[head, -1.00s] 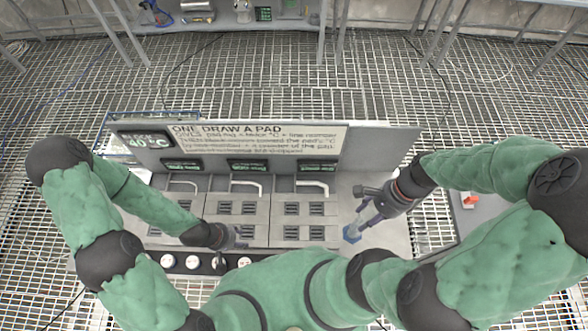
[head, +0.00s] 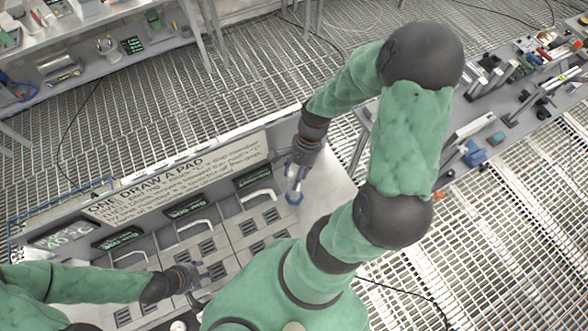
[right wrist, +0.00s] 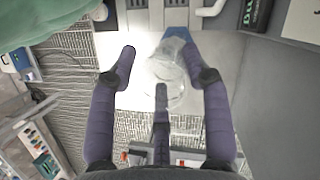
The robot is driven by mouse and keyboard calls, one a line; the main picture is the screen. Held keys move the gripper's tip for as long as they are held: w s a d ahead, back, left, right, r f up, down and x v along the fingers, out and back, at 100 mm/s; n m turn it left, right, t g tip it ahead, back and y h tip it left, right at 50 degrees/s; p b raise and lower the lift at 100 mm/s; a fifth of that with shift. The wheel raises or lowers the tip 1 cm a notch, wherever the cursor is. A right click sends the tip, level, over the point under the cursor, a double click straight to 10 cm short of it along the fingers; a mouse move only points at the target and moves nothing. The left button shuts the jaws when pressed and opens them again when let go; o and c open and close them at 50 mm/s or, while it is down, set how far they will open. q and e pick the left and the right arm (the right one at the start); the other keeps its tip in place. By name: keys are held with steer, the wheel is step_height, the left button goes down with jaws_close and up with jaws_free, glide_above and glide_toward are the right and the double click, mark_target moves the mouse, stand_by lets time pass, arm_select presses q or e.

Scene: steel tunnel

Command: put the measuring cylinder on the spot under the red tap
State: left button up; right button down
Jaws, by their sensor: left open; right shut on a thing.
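The measuring cylinder is clear with a blue base (head: 294,198). In the right wrist view its clear body (right wrist: 168,72) lies between my fingers, with the blue base (right wrist: 178,33) at the far end. My right gripper (head: 298,172) is shut on it over the right end of the grey station; I cannot tell whether the base touches the surface. My left gripper (head: 198,271) is open and empty over the slotted pads (head: 207,246) at the station's front. Pale taps (head: 195,226) stand behind the pads; I cannot make out a red one.
A sign panel (head: 180,180) with small green displays and a 40 °C readout rises behind the taps. A bench (head: 500,95) crowded with tools stands at the right. A shelf (head: 110,75) stands at the back left. The station's right end is bare.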

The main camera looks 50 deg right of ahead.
steer(key=w+d+f, duration=0.4)
steer(key=f, duration=0.5)
steer(key=shift+w+d+f, duration=0.15)
steer(key=shift+w+f, duration=0.15)
steer(key=shift+f, duration=0.1)
steer(key=c, duration=0.6)
jaws_free()
steer(key=shift+o, duration=0.2)
